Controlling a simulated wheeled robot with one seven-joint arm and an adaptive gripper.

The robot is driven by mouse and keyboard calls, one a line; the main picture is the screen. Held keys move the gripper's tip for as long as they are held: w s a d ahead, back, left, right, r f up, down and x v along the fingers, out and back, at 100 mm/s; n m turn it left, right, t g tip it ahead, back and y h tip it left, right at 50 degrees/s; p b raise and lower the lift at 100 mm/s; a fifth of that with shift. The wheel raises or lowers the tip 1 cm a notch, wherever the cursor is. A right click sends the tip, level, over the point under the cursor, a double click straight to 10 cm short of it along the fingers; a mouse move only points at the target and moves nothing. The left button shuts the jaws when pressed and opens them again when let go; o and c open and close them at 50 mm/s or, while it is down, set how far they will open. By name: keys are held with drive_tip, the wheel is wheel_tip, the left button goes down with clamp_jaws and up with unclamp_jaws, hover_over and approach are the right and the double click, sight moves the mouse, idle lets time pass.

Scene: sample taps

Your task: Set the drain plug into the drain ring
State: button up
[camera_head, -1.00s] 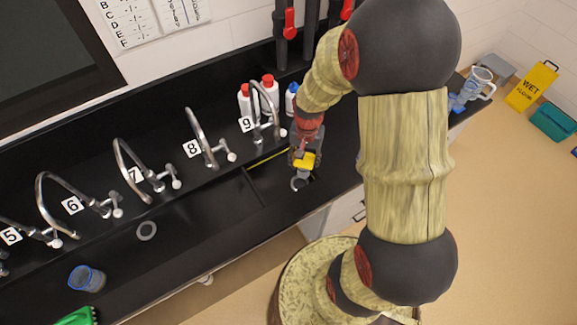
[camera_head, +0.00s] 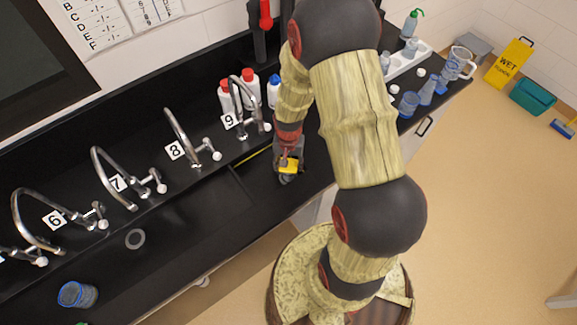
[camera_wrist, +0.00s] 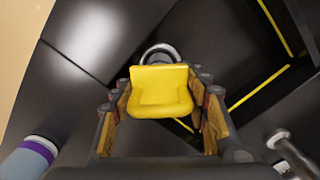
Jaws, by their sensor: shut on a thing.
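The yellow drain plug (camera_wrist: 160,90) is between the fingertips of my gripper (camera_wrist: 165,82) in the wrist view. My gripper is shut on it. A grey drain ring (camera_wrist: 160,48) shows just beyond the plug, partly hidden by it; I cannot tell whether they touch. In the head view my gripper (camera_head: 289,165) holds the yellow plug (camera_head: 290,166) low over the right part of the black sink, in front of tap 9. My gripper largely hides the ring below it there. Another grey ring (camera_head: 135,239) lies in the sink to the left.
Numbered taps (camera_head: 240,105) line the back of the sink. Red-capped bottles (camera_head: 249,88) and a blue-capped bottle (camera_head: 274,92) stand behind. A blue cup (camera_head: 77,294) stands at lower left. Glassware (camera_head: 430,90) and a jug (camera_head: 458,63) stand at the right end.

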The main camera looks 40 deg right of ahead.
drive_tip(key=shift+r, duration=0.15)
drive_tip(key=shift+f, duration=0.4)
drive_tip(key=o, duration=1.3)
drive_tip(key=shift+c, duration=0.2)
drive_tip(key=shift+r, duration=0.15)
wheel_tip(320, 180, up, 12)
drive_tip(key=shift+r+p, duration=0.25)
drive_tip(key=shift+p, duration=0.5)
